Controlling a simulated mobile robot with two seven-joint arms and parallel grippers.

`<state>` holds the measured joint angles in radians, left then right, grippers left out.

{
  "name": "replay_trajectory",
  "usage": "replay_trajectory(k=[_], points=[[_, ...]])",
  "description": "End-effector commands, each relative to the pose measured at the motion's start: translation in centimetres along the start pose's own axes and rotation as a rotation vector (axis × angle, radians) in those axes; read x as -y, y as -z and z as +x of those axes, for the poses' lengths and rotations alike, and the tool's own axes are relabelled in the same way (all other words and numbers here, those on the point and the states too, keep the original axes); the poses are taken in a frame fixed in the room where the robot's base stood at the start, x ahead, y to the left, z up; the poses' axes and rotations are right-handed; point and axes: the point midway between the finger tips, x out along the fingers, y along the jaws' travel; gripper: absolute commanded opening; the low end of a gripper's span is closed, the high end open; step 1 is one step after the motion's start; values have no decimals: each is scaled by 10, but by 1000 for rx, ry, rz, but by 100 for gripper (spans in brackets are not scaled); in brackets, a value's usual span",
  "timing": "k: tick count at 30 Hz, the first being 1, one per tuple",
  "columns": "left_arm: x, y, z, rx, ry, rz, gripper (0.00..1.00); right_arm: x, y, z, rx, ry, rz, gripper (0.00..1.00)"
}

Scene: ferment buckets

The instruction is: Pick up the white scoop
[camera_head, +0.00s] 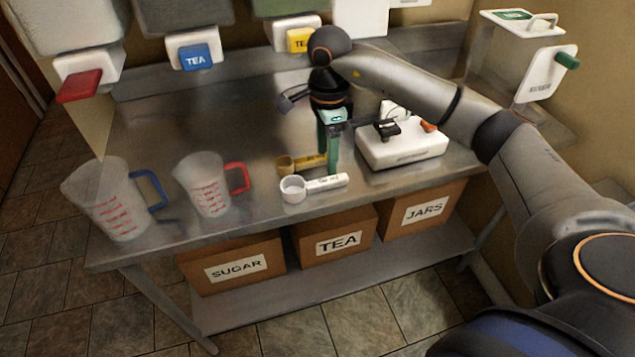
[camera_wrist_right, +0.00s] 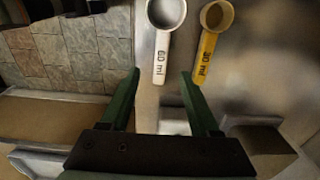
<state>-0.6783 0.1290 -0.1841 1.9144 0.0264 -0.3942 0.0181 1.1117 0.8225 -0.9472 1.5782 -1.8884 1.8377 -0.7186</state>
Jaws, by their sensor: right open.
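The white scoop (camera_head: 327,182) lies on the metal table near its front edge, bowl to the left and handle to the right. In the right wrist view the white scoop (camera_wrist_right: 161,50) has its bowl at the top, and its handle end shows between my fingertips. My right gripper (camera_head: 329,168) points down over the table, just behind the scoop handle. Its green fingers (camera_wrist_right: 160,74) are apart with nothing held. I cannot tell the exact height above the handle. My left gripper is not in view.
A yellow scoop (camera_head: 303,163) lies just behind the white one. A white scale-like device (camera_head: 405,151) stands to the right. Two measuring jugs, one blue-handled (camera_head: 112,205) and one red-handled (camera_head: 207,187), stand to the left. Dispensers (camera_head: 197,50) hang at the back. Labelled boxes (camera_head: 337,240) sit below.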

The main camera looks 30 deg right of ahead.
Motion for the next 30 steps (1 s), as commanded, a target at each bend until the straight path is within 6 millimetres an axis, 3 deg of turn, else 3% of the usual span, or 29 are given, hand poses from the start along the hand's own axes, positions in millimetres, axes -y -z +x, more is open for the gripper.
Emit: replay_trajectory(k=[8,17,26,30], points=[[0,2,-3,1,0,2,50,0,-2,24,1,-2,-1,62],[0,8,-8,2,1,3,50,0,-7,66,2,-3,0,62],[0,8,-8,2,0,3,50,1,-7,71,2,0,-1,62],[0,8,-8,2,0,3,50,1,-7,70,2,0,-1,47]])
